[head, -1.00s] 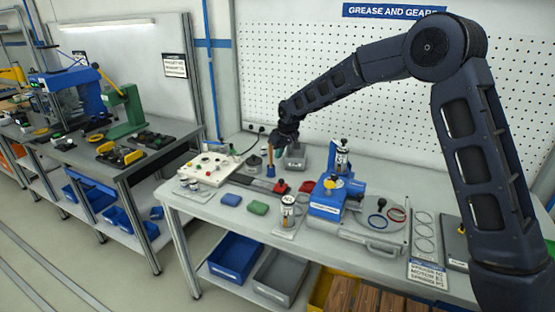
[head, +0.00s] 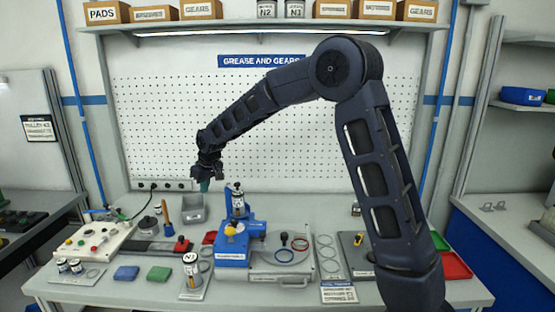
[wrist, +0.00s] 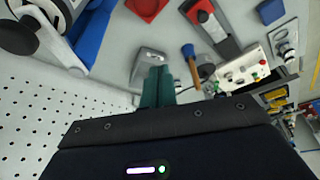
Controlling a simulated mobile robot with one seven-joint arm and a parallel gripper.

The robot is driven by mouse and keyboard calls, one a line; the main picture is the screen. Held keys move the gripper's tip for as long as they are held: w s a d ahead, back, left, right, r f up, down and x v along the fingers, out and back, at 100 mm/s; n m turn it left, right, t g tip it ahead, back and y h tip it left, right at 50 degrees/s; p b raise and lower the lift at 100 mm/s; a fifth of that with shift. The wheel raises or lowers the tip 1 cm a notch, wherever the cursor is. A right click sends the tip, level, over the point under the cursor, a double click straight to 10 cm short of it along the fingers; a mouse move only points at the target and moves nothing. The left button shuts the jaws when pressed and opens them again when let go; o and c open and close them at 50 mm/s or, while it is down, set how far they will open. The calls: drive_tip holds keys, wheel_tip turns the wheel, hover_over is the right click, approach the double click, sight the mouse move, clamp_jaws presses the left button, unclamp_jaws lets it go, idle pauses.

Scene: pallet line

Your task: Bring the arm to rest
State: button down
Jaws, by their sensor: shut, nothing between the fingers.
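My arm reaches over the workbench (head: 90,290) from the right side of the head view, bent at a high elbow. My gripper (head: 204,185) hangs at its end, pointing down, in front of the pegboard and above the back of the bench. Its teal fingers also show in the wrist view (wrist: 157,88), close together with nothing between them. In the head view the gripper is above and left of the blue machine (head: 234,245) and above the grey bin (head: 193,208). It appears clear of both.
A control box (head: 98,240) with coloured buttons is at the bench's left. A brown-handled tool (head: 166,212) stands near the grey bin. A blue pad (head: 126,273) and green pad (head: 159,273) lie in front. A shelf (head: 260,27) with boxes runs above the pegboard (head: 300,110).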

drive_tip(key=s+d+r+m+t+h, duration=0.15)
drive_tip(key=d+r, duration=0.25)
drive_tip(key=d, duration=0.8)
drive_tip(key=s+d+r+m, duration=0.2)
drive_tip(key=d+r, duration=0.3)
drive_tip(key=d, duration=0.7)
drive_tip(key=s+d+r+m, duration=0.15)
drive_tip(key=d+r, duration=0.25)
drive_tip(key=d, duration=0.8)
drive_tip(key=s+d+f+m+h, duration=0.1)
drive_tip(key=s+d+f+m, duration=0.2)
drive_tip(key=s+d, duration=1.7)
drive_tip(key=m, duration=0.3)
drive_tip(key=shift+s+d+h, duration=0.25)
drive_tip(key=shift+s+h, duration=0.1)
drive_tip(key=shift+w+r+t, duration=0.1)
drive_tip(key=shift+t, duration=0.15)
